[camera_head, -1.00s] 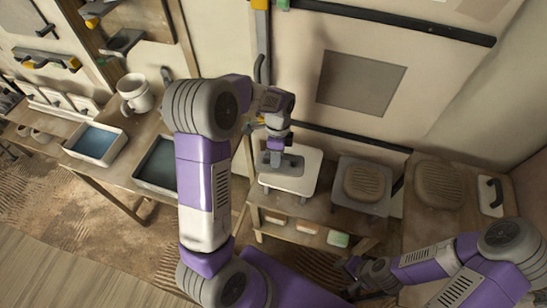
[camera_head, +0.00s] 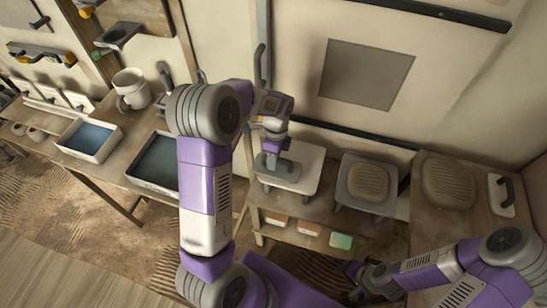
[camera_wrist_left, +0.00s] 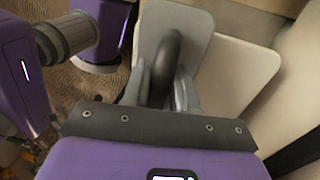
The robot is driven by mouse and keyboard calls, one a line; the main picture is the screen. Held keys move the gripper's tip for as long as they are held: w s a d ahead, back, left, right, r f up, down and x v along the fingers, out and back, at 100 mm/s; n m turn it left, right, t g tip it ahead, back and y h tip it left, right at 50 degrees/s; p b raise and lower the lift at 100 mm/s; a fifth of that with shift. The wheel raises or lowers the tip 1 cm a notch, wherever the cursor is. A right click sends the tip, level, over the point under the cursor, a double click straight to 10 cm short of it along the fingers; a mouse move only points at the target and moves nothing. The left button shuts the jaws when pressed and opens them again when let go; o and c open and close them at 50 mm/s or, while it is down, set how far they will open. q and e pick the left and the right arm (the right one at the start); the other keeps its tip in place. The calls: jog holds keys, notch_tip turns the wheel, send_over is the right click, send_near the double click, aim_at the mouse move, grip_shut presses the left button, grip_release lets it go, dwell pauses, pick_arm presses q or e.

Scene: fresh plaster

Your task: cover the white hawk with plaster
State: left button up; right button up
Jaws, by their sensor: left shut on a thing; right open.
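A white board (camera_head: 307,165), which looks like the white hawk, lies on the low bench; no plaster shows on its visible part. My left gripper (camera_head: 272,152) is shut on the dark curved handle (camera_wrist_left: 165,65) of a grey flat trowel (camera_head: 278,172). The trowel plate (camera_wrist_left: 197,30) is over the white board's left part, and the board (camera_wrist_left: 240,75) shows beyond it in the left wrist view. I cannot tell whether they touch. A ridged, rounded plaster mound (camera_head: 368,182) sits on a grey board (camera_head: 388,171). My right gripper (camera_head: 357,284) is open and low in front of the bench.
Another ridged mound (camera_head: 447,182) and a white plate with a dark handle (camera_head: 500,195) lie on the right table. Two water trays (camera_head: 89,139) (camera_head: 156,162) and a white mug (camera_head: 131,90) stand on the left bench. A grey square patch (camera_head: 367,73) is on the wall.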

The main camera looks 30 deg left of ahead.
pick_arm(q)
jog(key=shift+f+b, duration=0.35)
jog(key=shift+f, duration=0.25)
dwell(0.5)
